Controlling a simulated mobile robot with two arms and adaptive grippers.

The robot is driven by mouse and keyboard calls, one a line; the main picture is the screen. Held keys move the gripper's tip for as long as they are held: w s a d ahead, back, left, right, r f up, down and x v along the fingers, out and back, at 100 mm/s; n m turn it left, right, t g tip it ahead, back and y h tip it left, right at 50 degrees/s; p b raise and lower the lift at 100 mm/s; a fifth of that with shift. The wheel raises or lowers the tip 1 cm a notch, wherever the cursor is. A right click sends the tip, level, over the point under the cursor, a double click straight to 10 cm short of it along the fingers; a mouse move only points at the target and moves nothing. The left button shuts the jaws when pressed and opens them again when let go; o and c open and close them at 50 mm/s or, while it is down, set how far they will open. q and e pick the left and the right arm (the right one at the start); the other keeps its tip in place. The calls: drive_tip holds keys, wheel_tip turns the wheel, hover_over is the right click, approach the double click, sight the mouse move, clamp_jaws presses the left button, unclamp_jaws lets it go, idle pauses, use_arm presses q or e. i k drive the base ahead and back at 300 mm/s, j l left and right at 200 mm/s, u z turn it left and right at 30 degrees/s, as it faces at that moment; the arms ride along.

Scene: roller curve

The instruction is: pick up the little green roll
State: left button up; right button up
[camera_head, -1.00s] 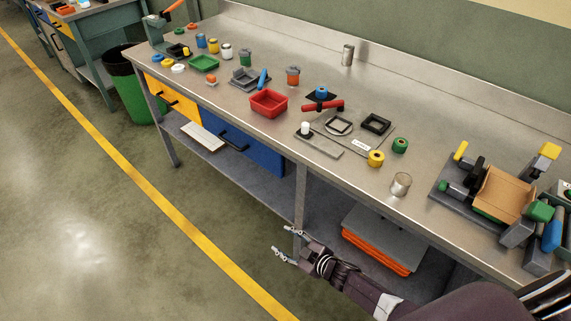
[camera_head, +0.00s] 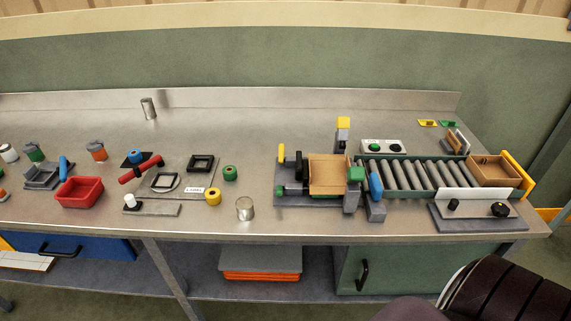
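The little green roll (camera_head: 230,172) is a short green ring with a dark centre. It stands on the grey metal workbench (camera_head: 330,120), a little left of the middle of the head view. A yellow roll (camera_head: 212,195) stands just in front of it and to the left, apart from it. Neither of my grippers is in view. Only a dark link of my own arm shows at the bottom right, well away from the green roll.
A metal cup (camera_head: 245,208) stands in front of the green roll. A square black frame (camera_head: 201,163) is to its left. A roller conveyor (camera_head: 410,174) and a cardboard box (camera_head: 328,175) are on the right. A red tray (camera_head: 80,191) is at left. Bench behind the roll is clear.

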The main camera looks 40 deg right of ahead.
sight(230, 172)
drive_tip(key=i+z, duration=0.4)
drive_tip(key=i+j+z, duration=0.1)
drive_tip(key=i+z, duration=0.3)
drive_tip(key=i+j+z, duration=0.15)
drive_tip(key=z, duration=0.25)
drive_tip(key=i+j, duration=0.35)
drive_tip(key=i, duration=0.15)
drive_tip(key=k+j+z, duration=0.1)
drive_tip(key=k, duration=0.35)
